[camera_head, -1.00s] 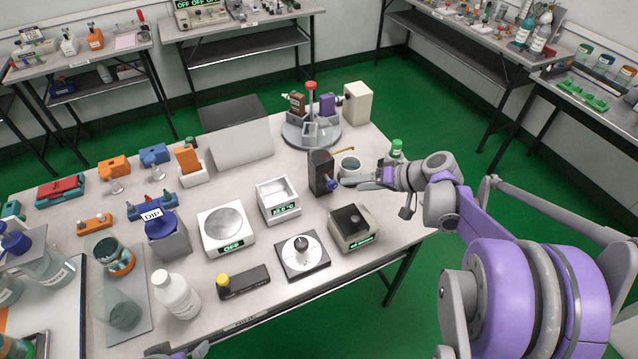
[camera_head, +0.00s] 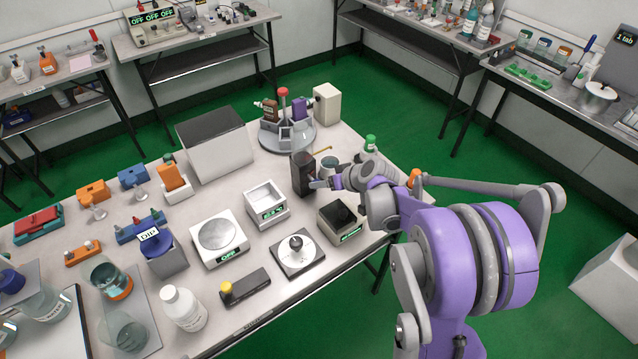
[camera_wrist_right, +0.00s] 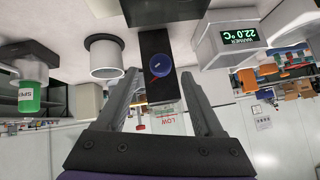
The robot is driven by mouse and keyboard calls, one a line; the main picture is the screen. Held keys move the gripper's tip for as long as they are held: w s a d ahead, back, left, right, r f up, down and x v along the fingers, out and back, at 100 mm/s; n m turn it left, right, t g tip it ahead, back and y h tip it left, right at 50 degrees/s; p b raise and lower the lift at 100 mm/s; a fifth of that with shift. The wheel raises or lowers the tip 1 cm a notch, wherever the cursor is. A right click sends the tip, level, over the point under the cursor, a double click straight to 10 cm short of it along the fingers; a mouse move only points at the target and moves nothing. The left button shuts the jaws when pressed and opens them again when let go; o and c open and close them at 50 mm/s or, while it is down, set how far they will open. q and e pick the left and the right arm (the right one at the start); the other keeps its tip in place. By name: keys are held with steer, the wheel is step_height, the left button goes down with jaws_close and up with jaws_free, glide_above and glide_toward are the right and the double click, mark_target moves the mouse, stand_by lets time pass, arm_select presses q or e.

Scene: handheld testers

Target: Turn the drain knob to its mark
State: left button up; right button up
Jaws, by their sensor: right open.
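A dark upright block (camera_head: 301,174) stands near the right end of the bench. The right wrist view shows its black face (camera_wrist_right: 160,92) with a round blue knob (camera_wrist_right: 160,66), apparently the drain knob, bearing a short red line and a small pale mark. My right gripper (camera_head: 321,184) is at the block's right side, its fingers toward the knob. In the wrist view my right gripper (camera_wrist_right: 158,78) is open, with one finger on each side of the knob; whether they touch it I cannot tell. A "LOW" label shows below the knob. My left gripper is out of view.
A warmer (camera_head: 267,204) and a dark-topped box (camera_head: 342,221) stand nearby. A round carousel (camera_head: 287,137) is behind the block.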

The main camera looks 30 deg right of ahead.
steer(key=x, duration=0.3)
steer(key=shift+w+a+f, duration=0.15)
steer(key=shift+f, duration=0.05)
jaws_close()
